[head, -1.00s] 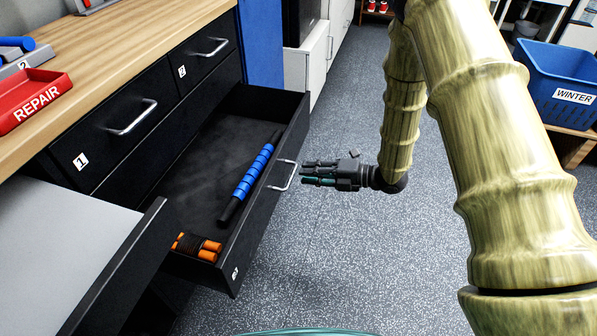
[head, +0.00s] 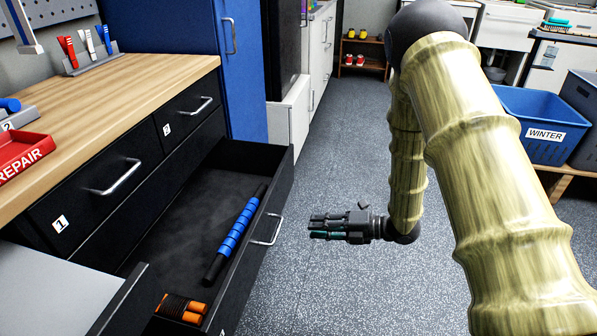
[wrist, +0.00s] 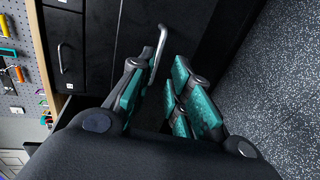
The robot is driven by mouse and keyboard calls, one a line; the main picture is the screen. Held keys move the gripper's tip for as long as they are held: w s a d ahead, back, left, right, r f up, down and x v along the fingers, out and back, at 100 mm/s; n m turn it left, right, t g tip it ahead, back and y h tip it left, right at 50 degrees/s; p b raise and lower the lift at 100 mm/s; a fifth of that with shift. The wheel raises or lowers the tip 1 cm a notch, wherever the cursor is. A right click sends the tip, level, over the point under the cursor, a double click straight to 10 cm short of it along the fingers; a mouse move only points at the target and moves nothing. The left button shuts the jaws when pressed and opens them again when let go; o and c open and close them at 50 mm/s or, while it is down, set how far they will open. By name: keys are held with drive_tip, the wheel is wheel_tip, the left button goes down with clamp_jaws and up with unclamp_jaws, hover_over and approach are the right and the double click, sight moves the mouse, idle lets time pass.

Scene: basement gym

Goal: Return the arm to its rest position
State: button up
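My gripper (head: 313,226) hangs over the open floor at the end of my arm, to the right of the pulled-out drawer (head: 240,285). Its teal-padded fingers point left towards the drawer's silver handle (head: 267,230) but are apart from it. In the wrist view my gripper (wrist: 158,92) has a gap between its fingers with nothing held in it. A silver handle (wrist: 157,48) shows beyond the fingertips in that view.
The open drawer holds a blue-ringed massage stick (head: 233,238) and an orange-handled rope (head: 182,308). Another pulled-out grey surface (head: 50,290) is at lower left. A blue WINTER bin (head: 541,122) stands at right. The floor (head: 330,290) around my gripper is clear.

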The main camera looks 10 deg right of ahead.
drive_tip(key=s+d+f+m+t+h, duration=0.1)
drive_tip(key=s+f+m+h, duration=0.35)
drive_tip(key=f+m, duration=0.45)
drive_tip(key=s+d+f+m+h, duration=0.2)
drive_tip(key=s+f+m+h, duration=0.3)
drive_tip(key=f+m, duration=0.4)
drive_tip(key=s+d+f+m+g+h, duration=0.1)
drive_tip(key=s+f+m+g+h, duration=0.15)
drive_tip(key=s+m, duration=0.45)
drive_tip(key=s+d+f+m+g+h, duration=0.1)
drive_tip(key=s+f+m+g, duration=0.15)
drive_tip(key=s, duration=0.85)
drive_tip(key=s+d+f+m+g+h, duration=0.1)
drive_tip(key=s+d+f+m+g, duration=0.2)
drive_tip(key=s, duration=0.6)
wheel_tip(320, 180, up, 27)
drive_tip(key=a+m+t+p, duration=0.1)
drive_tip(key=p, duration=2.6)
drive_tip(key=shift+s+a+r+p, duration=0.15)
drive_tip(key=shift+r+p, duration=0.05)
drive_tip(key=shift+p, duration=0.15)
